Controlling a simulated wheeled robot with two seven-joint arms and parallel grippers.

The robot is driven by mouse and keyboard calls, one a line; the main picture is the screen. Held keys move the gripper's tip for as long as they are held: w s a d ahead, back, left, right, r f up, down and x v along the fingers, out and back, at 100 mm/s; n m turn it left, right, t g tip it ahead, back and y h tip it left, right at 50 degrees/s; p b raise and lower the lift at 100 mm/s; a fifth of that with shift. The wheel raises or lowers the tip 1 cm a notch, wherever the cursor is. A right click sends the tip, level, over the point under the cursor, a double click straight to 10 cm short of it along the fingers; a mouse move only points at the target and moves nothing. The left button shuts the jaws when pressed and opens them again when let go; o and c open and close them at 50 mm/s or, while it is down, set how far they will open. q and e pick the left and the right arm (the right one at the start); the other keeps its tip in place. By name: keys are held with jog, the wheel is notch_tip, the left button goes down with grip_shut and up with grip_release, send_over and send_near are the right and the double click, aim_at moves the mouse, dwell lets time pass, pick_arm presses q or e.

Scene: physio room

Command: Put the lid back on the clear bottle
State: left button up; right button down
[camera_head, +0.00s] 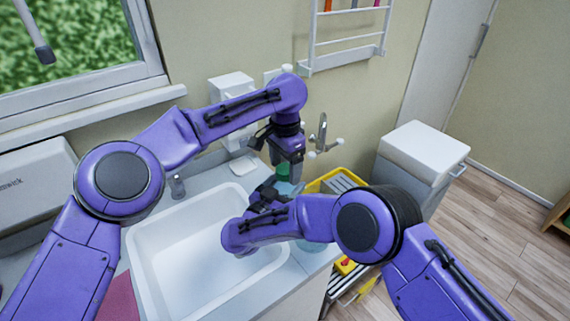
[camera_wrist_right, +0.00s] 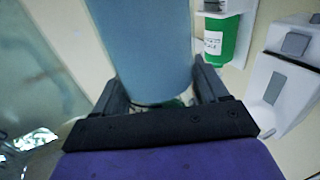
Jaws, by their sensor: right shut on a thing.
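My right gripper (camera_head: 268,195) is over the far right corner of the sink. In the right wrist view it (camera_wrist_right: 160,98) is shut on a smooth blue-grey cylinder (camera_wrist_right: 145,45), which looks like the clear bottle. A small pale blue part (camera_head: 291,187) beside the right gripper in the head view may be the same bottle. My left gripper (camera_head: 284,158) points down just above and behind the right one. A small green piece (camera_head: 283,169) shows right below it. I cannot tell whether this is the lid or whether the left jaws hold it. The bottle's mouth is not clearly visible.
A yellow tray (camera_head: 327,180) is to the right. A white bin (camera_head: 423,150) stands farther right. A green bottle (camera_wrist_right: 222,38) in a wall holder shows in the wrist view.

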pick_arm(q)
notch_tip(320, 180, up, 12)
dwell(0.5)
jog(key=shift+s, duration=0.1)
pick_arm(e)
grip_release()
pick_arm(q)
notch_tip(320, 180, down, 6)
jog(key=b, duration=0.6)
jog(key=shift+a, duration=0.1)
jog(key=shift+f, duration=0.2)
jog(key=shift+r, duration=0.1)
pick_arm(e)
jog(key=v, duration=1)
jog(key=shift+s+a, duration=0.15)
jog(key=shift+a, duration=0.05)
